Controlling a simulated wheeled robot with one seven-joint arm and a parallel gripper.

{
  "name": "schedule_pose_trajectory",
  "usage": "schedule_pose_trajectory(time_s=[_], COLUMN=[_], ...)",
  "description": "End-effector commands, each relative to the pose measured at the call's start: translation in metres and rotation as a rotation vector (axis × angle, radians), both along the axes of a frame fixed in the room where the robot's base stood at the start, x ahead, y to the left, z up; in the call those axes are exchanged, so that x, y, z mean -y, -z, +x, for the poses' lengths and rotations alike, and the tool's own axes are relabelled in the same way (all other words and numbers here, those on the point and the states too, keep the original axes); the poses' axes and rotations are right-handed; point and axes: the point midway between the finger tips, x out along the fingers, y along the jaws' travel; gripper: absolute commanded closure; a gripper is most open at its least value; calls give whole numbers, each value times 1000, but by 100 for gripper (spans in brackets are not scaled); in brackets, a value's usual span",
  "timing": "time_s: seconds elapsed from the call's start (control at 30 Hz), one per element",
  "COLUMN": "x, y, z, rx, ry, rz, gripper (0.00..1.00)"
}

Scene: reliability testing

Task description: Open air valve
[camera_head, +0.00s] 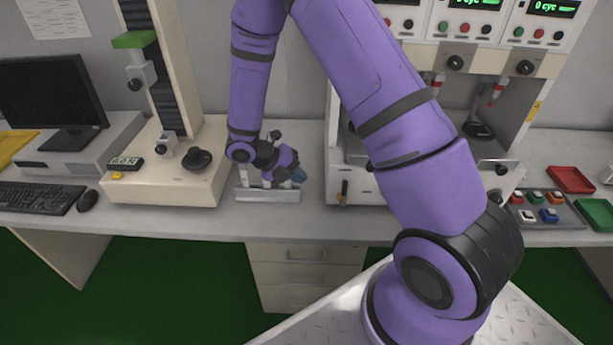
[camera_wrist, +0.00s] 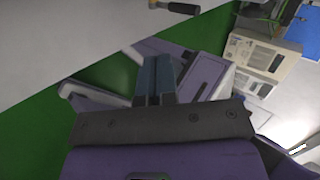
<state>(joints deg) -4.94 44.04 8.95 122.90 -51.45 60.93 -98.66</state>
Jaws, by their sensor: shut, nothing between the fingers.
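What looks like the air valve is a small dark and yellow-brass lever (camera_head: 343,191) on the pale front of the test machine, right of my gripper. In the wrist view a similar brass and dark lever (camera_wrist: 176,6) shows at the top edge, on a pale surface, partly cut off. My gripper (camera_head: 299,175) is low over the bench, left of the lever and apart from it. In the wrist view its bluish fingers (camera_wrist: 155,66) are together and empty, pointing up the picture toward the pale surface. My forearm hides part of the machine.
A metal bracket (camera_head: 268,194) sits at the bench edge just below my gripper. A tall test stand (camera_head: 165,172) is to the left, with a monitor (camera_head: 52,95) beyond it.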

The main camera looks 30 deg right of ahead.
Motion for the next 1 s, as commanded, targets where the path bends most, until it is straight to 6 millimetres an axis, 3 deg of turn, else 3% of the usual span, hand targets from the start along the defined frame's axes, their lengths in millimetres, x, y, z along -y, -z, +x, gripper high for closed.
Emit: schedule_pose_trajectory(time_s=[0.43,0.7,1.0], x=[57,86,92], y=[55,53,53], z=[-25,-36,-39], rx=[-4,-1,-1], ry=[1,1,-1], rz=[0,-1,0], gripper=[100,100,100])
